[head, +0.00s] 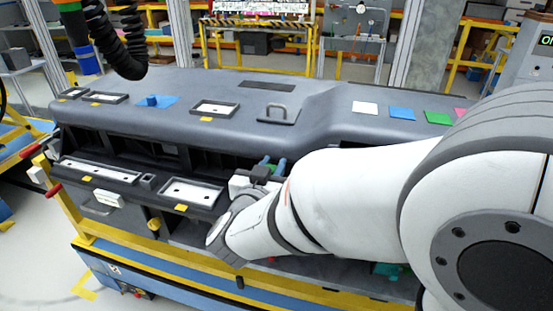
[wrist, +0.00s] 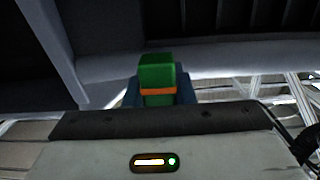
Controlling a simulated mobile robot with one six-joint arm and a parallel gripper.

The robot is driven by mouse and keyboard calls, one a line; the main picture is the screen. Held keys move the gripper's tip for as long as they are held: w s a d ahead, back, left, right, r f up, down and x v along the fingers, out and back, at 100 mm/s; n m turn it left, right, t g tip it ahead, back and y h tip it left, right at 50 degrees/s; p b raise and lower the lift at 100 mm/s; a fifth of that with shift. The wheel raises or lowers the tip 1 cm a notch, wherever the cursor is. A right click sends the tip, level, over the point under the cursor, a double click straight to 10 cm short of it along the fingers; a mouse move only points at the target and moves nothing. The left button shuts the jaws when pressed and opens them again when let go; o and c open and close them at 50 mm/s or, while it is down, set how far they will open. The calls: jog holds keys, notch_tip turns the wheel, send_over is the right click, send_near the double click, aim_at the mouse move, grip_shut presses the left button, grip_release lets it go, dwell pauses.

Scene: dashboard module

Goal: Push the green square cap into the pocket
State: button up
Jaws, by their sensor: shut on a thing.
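The green square cap (wrist: 156,72) shows in the wrist view, with an orange band low on it. My gripper (wrist: 158,98) is shut on it, a blue finger on each side. In the head view my gripper (head: 272,166) is at the front of the dashboard module (head: 330,95), below its upper overhang, and a bit of the green cap (head: 264,161) shows by the blue fingers. A small dark square frame (head: 148,182) lies on the lower ledge, left of my gripper; I cannot tell whether it is the pocket.
White-filled frames (head: 190,192) lie on the lower ledge beside my gripper. The dashboard's overhang is close above the cap. A handle (head: 279,114) and coloured squares (head: 402,113) are on top. A yellow rail (head: 180,262) runs along the front.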

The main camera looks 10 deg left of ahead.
jog(key=shift+f+b, duration=2)
jog(key=shift+f, duration=0.75)
jog(key=shift+f+b, duration=1)
jog(key=shift+f, duration=0.45)
jog(key=o, duration=1)
jog(key=s, duration=0.8)
jog(key=shift+a+r, duration=0.2)
jog(key=shift+a, duration=0.2)
